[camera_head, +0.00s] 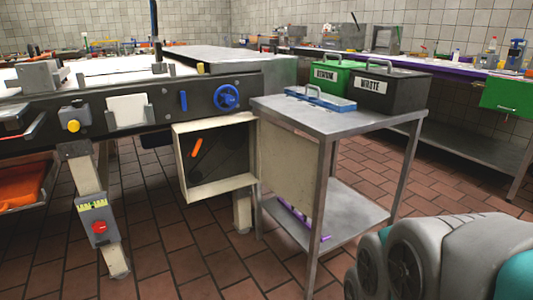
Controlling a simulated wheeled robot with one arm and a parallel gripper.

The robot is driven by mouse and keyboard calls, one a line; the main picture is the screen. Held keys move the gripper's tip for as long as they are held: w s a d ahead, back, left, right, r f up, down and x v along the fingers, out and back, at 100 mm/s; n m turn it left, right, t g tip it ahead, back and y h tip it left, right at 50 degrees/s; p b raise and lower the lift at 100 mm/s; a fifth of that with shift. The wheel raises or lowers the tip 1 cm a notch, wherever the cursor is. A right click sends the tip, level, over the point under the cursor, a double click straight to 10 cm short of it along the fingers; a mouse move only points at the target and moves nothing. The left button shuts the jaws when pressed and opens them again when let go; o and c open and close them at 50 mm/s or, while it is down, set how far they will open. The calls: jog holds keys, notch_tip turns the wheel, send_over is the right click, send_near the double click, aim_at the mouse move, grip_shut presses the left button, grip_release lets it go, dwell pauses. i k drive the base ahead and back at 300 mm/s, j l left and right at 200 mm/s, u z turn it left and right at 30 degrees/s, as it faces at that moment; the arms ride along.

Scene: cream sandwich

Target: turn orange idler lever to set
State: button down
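The orange idler lever (197,147) is a short orange bar inside an open cream-framed box (216,188) under the machine's side rail. It leans, with its upper end toward the right. The inside of the box is dark, and round dark shapes around the lever are hard to make out. The box's door or side panel (287,172) stands at its right, partly behind a metal table leg. I see no "set" mark at this size. A grey and teal part of my own body shows at the lower right. My gripper does not show in this view.
A blue handwheel (227,97) is above the box. The tiled floor (180,262) in front is clear.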

aim_at(197, 148)
jog(key=i+l+u, duration=0.15)
jog(key=u, duration=0.3)
jog(key=i+l+u, duration=0.1)
jog(key=l+u, duration=0.2)
jog(key=u, duration=0.2)
jog(key=i+l+u, duration=0.1)
jog(key=l+u, duration=0.15)
jog(key=u, duration=0.2)
jog(key=l+u, duration=0.25)
jog(key=l, duration=1.2)
jog(key=l+u, duration=0.3)
jog(key=l, duration=1.2)
jog(key=k+l, duration=0.15)
jog(key=k, duration=0.15)
jog(key=k+l, duration=0.15)
jog(key=k, duration=0.15)
jog(key=i+j, duration=0.25)
jog(key=j, duration=0.15)
jog(key=i+j, duration=0.2)
jog(key=j, duration=0.25)
jog(key=i+j+u, duration=0.1)
jog(key=i+j, duration=0.15)
jog(key=j, duration=0.15)
jog(key=i+j, duration=0.25)
jog(key=j, duration=0.15)
